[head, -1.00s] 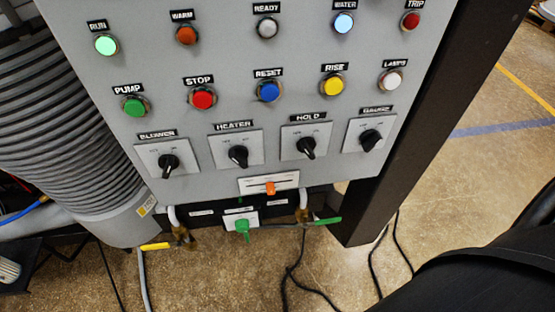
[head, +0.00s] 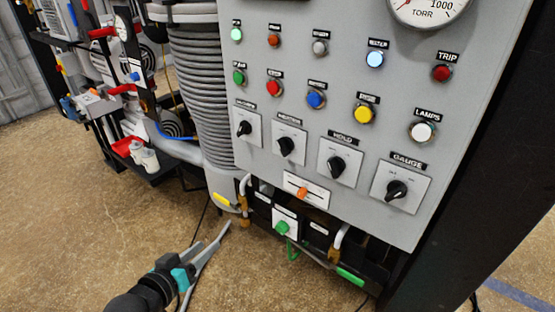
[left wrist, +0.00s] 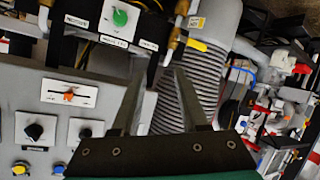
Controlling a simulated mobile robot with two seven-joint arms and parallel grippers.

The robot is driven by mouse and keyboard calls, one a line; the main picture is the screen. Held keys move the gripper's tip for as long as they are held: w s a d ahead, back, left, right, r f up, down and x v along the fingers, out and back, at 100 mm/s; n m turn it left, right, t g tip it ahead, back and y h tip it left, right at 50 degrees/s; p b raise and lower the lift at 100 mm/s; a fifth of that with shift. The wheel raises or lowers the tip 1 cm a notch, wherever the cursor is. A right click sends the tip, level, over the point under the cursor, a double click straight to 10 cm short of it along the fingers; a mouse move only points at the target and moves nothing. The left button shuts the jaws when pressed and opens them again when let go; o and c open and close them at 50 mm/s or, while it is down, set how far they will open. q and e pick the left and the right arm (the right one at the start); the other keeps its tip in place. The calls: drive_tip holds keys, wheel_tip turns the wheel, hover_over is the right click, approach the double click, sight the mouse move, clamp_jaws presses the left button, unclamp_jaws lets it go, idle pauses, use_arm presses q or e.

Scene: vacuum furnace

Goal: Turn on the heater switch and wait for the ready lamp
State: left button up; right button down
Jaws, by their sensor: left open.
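The heater switch (head: 287,146) is a black rotary knob on a white plate, second from left in the lower row of the grey panel. It also shows in the left wrist view (left wrist: 85,133), upside down. I cannot read its setting. The ready lamp (head: 320,48) in the top row looks grey and unlit. My left gripper (head: 213,235) is open and empty, below and left of the panel and apart from the switch. In the left wrist view its two fingers (left wrist: 162,66) stand apart with nothing between them. My right gripper is not in view.
A ribbed grey hose (head: 200,85) stands left of the panel. Open floor lies at lower left.

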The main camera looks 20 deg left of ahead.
use_arm(q)
wheel_tip(320, 180, up, 10)
drive_tip(key=w+d+t+h, duration=0.1)
drive_tip(key=d+t+h, duration=0.1)
drive_tip(key=d, duration=0.1)
drive_tip(key=m+t+h+b, duration=0.1)
drive_tip(key=m+h, duration=0.1)
drive_tip(key=h, duration=0.1)
approach(280, 149)
drive_tip(key=b+x, duration=0.1)
drive_tip(key=x, duration=0.5)
drive_tip(key=shift+w+d, duration=0.2)
drive_tip(key=shift+w, duration=0.05)
drive_tip(key=shift+w+d, duration=0.2)
drive_tip(key=shift+w, duration=0.4)
drive_tip(key=shift+w+d, duration=0.1)
drive_tip(key=shift+w, duration=0.2)
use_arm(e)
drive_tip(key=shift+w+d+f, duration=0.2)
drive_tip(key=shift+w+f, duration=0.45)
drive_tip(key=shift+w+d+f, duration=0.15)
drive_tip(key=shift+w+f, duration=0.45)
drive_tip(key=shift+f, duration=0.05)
use_arm(q)
drive_tip(key=c, duration=0.6)
clamp_jaws()
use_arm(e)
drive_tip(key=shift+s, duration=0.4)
